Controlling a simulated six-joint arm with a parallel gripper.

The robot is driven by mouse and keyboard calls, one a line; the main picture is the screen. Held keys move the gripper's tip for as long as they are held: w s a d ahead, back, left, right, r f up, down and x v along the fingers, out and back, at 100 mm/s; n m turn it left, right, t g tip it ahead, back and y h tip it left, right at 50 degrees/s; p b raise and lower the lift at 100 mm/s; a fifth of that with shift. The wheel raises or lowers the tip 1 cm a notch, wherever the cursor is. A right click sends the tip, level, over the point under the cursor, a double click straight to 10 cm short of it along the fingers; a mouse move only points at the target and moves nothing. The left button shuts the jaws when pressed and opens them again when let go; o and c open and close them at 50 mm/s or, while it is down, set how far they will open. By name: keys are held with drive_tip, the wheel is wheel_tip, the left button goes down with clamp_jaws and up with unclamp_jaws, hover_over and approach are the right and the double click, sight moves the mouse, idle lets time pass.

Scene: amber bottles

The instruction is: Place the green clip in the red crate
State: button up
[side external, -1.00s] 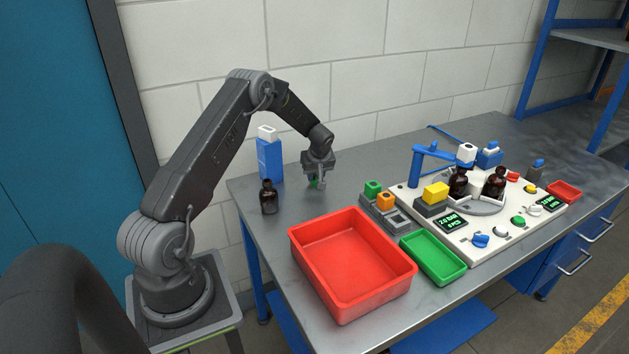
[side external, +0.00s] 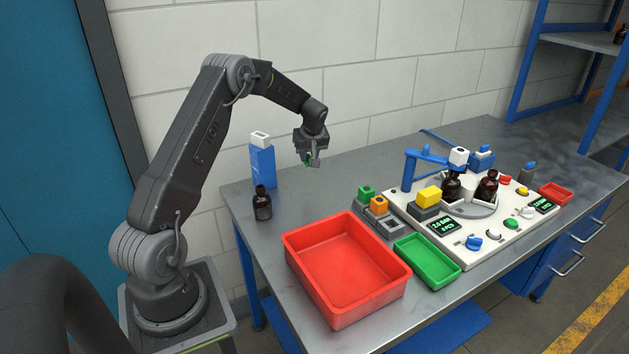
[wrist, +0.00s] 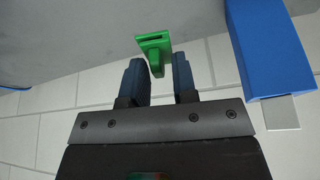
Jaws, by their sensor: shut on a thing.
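The green clip (wrist: 155,48) is between the two fingers of my gripper (wrist: 160,75) in the wrist view, with its wide end past the fingertips. In the side view my gripper (side external: 310,160) is shut on the clip, and only a small bit of green (side external: 306,159) shows there. My gripper is raised above the back of the table, beyond the red crate. The red crate (side external: 360,304) is a large open tray at the front left of the table. Its inside is empty.
A blue carton (side external: 262,165) and an amber bottle (side external: 262,205) stand left of my gripper. A grey holder (side external: 388,226) with green and orange blocks and a green tray (side external: 428,262) lie right of the crate. A white station (side external: 470,238) with bottles stands further right.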

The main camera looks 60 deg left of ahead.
drive_tip(key=s+d+r+n, duration=0.1)
drive_tip(key=s+d, duration=0.3)
drive_tip(key=d, duration=0.8)
drive_tip(key=s+d+r, duration=0.2)
drive_tip(key=s+d, duration=0.1)
drive_tip(key=d, duration=0.8)
drive_tip(key=n, duration=0.1)
hover_over(349, 284)
drive_tip(key=d, duration=0.1)
drive_tip(key=shift+g, duration=0.4)
wheel_tip(349, 284, down, 7)
drive_tip(key=shift+s+f, duration=0.1)
drive_tip(key=shift+d+f, duration=0.1)
drive_tip(key=shift+d, duration=0.2)
drive_tip(key=shift+d+f, duration=0.1)
drive_tip(key=shift+f, duration=1.95)
drive_tip(key=shift+f, duration=0.15)
drive_tip(key=o, duration=0.9)
